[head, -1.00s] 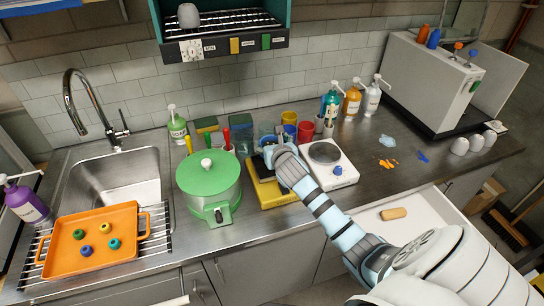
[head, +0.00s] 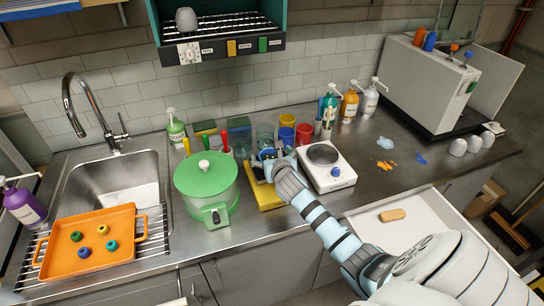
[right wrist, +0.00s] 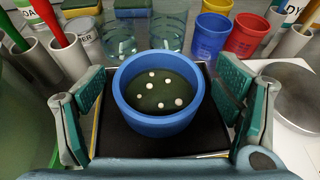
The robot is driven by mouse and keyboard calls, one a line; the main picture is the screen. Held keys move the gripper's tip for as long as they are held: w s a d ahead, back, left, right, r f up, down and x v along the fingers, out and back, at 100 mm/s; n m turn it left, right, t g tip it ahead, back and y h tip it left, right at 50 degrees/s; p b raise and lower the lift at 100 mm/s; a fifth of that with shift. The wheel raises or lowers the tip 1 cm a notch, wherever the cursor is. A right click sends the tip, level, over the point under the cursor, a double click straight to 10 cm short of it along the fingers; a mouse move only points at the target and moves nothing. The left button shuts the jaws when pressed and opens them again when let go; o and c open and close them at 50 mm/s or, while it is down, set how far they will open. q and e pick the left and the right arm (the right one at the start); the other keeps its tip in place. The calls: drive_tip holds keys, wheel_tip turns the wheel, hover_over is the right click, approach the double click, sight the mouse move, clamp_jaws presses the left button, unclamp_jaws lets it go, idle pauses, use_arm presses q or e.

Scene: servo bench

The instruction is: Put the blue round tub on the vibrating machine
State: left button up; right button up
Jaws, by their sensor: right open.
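The blue round tub (right wrist: 160,124) stands upright on the black top plate (right wrist: 112,142) of a low yellow machine. It holds dark green contents with several small white balls. In the head view the yellow machine (head: 268,199) sits between the green pot and the white plate device, and my right gripper (head: 276,162) hides most of the tub. In the right wrist view my right gripper (right wrist: 162,82) is open, with one finger on each side of the tub and a gap to it on both sides. My left gripper is not in view.
A green lidded pot (head: 206,190) stands close on the left, and a white device with a round metal plate (head: 328,170) on the right. Blue (right wrist: 210,36) and red (right wrist: 250,34) cups and clear jars (right wrist: 118,38) stand just behind. The counter farther right is partly clear.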

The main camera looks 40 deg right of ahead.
drive_tip(key=p+v, duration=0.2)
drive_tip(key=v, duration=1)
drive_tip(key=shift+r, duration=0.2)
drive_tip(key=shift+w, duration=0.1)
